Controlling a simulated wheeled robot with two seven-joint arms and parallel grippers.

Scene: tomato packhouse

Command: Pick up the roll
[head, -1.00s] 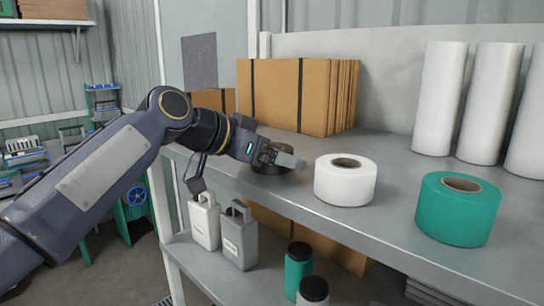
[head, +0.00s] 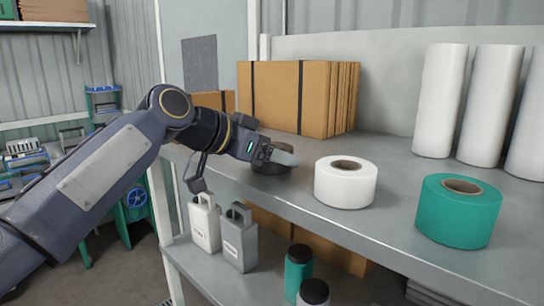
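Three short rolls stand on the upper grey shelf. A dark roll (head: 270,168) is at the left, partly hidden by my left gripper (head: 284,157). A white roll (head: 345,186) with a brown core stands in the middle, and a green roll (head: 458,214) stands to the right. My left gripper reaches in from the left, with its fingers at the top of the dark roll. I cannot tell whether the fingers touch it or how far apart they are. My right gripper is not in view.
Strapped flat cardboard (head: 300,97) stands at the back of the shelf (head: 400,165). Tall white rolls (head: 440,100) stand at the back right. Two jugs (head: 240,240) and dark-lidded bottles (head: 298,268) are on the lower shelf. Bare shelf lies between the rolls.

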